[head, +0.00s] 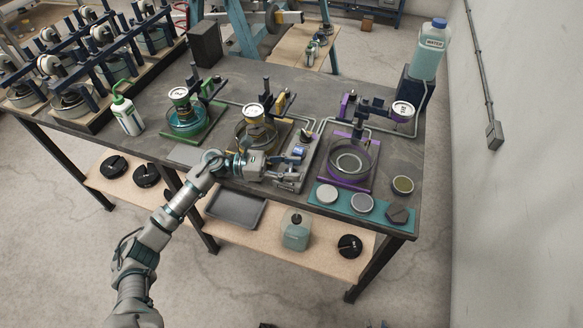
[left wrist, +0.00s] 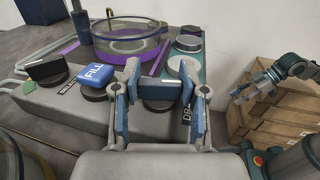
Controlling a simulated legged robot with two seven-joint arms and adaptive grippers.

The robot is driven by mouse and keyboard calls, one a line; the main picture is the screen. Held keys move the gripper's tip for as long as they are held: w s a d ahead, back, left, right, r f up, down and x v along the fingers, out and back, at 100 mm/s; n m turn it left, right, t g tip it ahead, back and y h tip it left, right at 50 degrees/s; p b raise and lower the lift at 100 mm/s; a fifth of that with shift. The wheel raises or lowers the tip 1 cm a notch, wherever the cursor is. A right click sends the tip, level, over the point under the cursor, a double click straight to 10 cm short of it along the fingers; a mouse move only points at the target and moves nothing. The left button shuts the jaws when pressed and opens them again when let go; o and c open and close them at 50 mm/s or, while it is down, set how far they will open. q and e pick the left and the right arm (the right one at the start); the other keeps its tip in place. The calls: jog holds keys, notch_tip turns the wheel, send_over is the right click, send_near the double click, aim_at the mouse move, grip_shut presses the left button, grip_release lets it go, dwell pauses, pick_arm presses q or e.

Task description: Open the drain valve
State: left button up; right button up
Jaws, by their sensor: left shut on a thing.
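A grey valve block (head: 308,160) stands on the table between the yellow and purple stations. Its blue handle marked FILL (left wrist: 95,76) is left of my fingers in the left wrist view, beside a black knob (left wrist: 47,70). The label beginning "DR" (left wrist: 186,113) is partly hidden by my right-hand finger. My left gripper (head: 289,178) is at the front end of the block, and its fingers (left wrist: 158,82) are shut on the drain valve handle (left wrist: 158,91). The fingers hide part of that handle. My right gripper (left wrist: 243,92) shows only in the left wrist view, off to the right.
A purple frame (head: 347,183) with a round glass vessel stands right of the block. A teal mat (head: 341,208) with several discs lies at the table's front right. The yellow station (head: 257,137) is close behind my left wrist. Cardboard boxes (left wrist: 270,118) stand on the right.

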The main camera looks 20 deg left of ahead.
pick_arm(q)
jog(key=shift+w+a+r, duration=0.1)
jog(key=shift+w+r, duration=0.05)
jog(key=shift+r, duration=0.05)
jog(key=o, duration=1.2)
jog(key=shift+f, duration=0.1)
jog(key=shift+c, duration=0.2)
jog(key=shift+a, duration=0.15)
jog(key=shift+a, duration=0.25)
jog(key=v, duration=1.1)
jog(key=shift+a+f, duration=0.15)
jog(key=shift+a, duration=0.05)
